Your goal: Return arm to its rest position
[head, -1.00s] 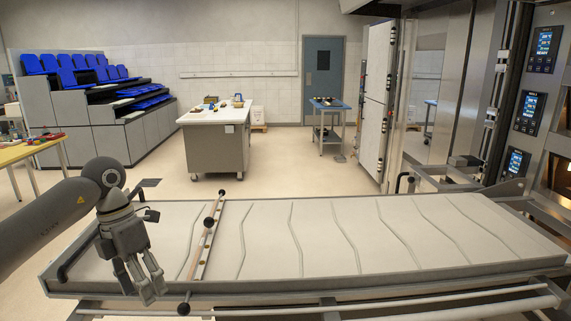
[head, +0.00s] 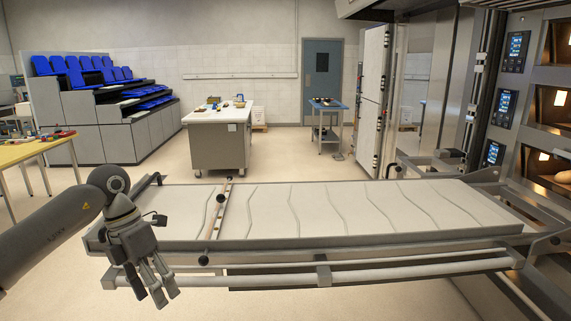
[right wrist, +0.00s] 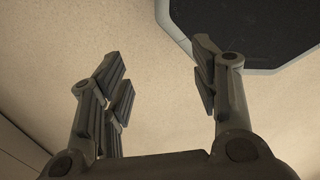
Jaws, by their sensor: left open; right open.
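My left arm comes in from the left in the head view. Its left gripper (head: 158,288) points down, open and empty, in front of the near left corner of the long loader bed (head: 380,213). The fingers hang apart from each other and hold nothing. My right gripper (right wrist: 160,85) shows in the right wrist view, with its fingers spread wide and nothing between them. Pale floor lies behind its fingers. The right arm does not show in the head view.
The loader bed with its long front rails (head: 400,273) spans the front. Deck ovens (head: 540,110) with lit openings stand at right. A yellow table (head: 30,150) is at far left, a white-topped counter (head: 217,140) and a blue cart (head: 328,120) further back. Floor between them is clear.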

